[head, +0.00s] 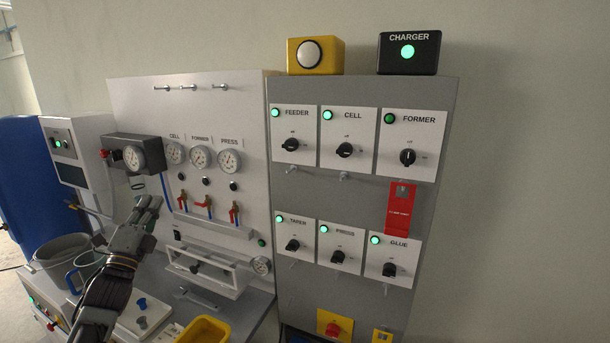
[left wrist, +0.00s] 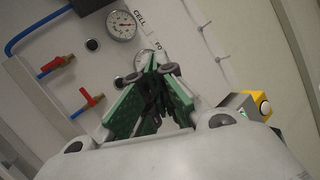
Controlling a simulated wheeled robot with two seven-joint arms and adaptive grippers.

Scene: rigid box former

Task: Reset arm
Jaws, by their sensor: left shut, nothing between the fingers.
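My left gripper (head: 150,205) shows in the head view at the left, in front of the white panel (head: 130,95) with gauges and red-handled valves. Its fingers point up and are shut with nothing between them. In the left wrist view the green-padded fingers (left wrist: 155,75) come together at their tips, in front of the gauge panel. The gripper appears apart from the valves, though depth is hard to tell. My right gripper is in neither view.
A grey switch cabinet (head: 350,195) stands right of the panel, with knobs, green lamps and a red tag (head: 400,208) under FORMER. A yellow button box (head: 316,56) and a black CHARGER box (head: 409,52) sit on top.

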